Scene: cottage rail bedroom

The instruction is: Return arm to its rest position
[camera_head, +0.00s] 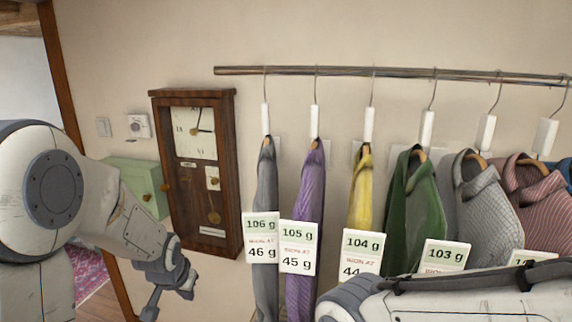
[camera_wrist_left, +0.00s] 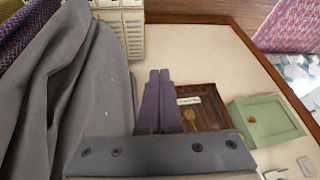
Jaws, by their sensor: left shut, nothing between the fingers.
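My left arm (camera_head: 125,215) comes in from the left in the head view. Its gripper (camera_head: 165,300) hangs low, below the wooden wall clock and left of the hanging grey garment. In the left wrist view the two fingers of the left gripper (camera_wrist_left: 158,76) are together with nothing between them. My right arm (camera_head: 460,298) crosses the bottom right of the head view, in front of the garments. Its gripper is outside the frame.
Garments, including grey (camera_head: 265,215), purple (camera_head: 306,215), yellow (camera_head: 359,205) and green (camera_head: 412,220) ones, hang from a wall rail (camera_head: 390,72). The wooden clock (camera_head: 226,180) and a green box (camera_head: 130,175) are left of them. The grey garment (camera_wrist_left: 85,95) is close in the left wrist view.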

